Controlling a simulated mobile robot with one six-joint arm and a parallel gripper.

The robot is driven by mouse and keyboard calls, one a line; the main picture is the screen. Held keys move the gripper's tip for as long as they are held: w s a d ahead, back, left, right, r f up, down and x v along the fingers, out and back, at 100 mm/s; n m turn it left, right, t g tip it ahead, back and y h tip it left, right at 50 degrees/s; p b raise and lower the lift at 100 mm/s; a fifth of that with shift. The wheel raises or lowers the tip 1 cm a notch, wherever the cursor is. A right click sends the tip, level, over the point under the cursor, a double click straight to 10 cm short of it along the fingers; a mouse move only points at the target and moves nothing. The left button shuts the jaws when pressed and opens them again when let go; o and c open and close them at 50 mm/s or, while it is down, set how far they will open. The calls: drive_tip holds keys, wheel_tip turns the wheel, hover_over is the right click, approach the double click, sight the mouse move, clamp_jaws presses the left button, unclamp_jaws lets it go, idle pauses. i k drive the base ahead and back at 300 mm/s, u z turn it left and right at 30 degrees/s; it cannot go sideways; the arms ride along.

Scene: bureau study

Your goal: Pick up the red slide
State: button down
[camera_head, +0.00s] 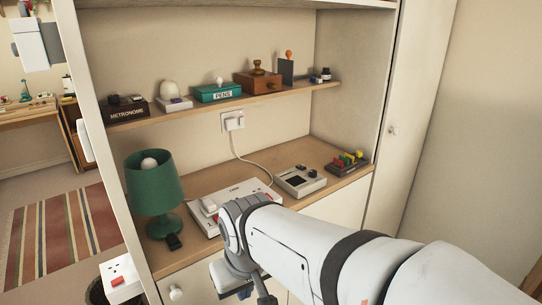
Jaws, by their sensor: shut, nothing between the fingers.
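A dark block with several small coloured pieces, red, yellow and green among them (347,161), sits at the right end of the wooden counter. The red piece there is small, and I cannot tell whether it is a slide. My gripper (247,287) hangs at the bottom middle, in front of the cabinet and below the counter edge. It is shut and empty, and its tips are partly cut off by the frame. It is well apart from the coloured pieces. My arm comes in from the lower right and hides part of the counter.
A grey device (301,180) and a white console (236,200) stand on the counter (213,171). A green lamp (154,187) stands at its left end. A shelf (180,113) above holds a metronome box, a teal pens box and a wooden box. A white socket box with a red switch (121,279) is lower left.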

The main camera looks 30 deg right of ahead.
sight(339, 164)
drive_tip(key=z, duration=1.35)
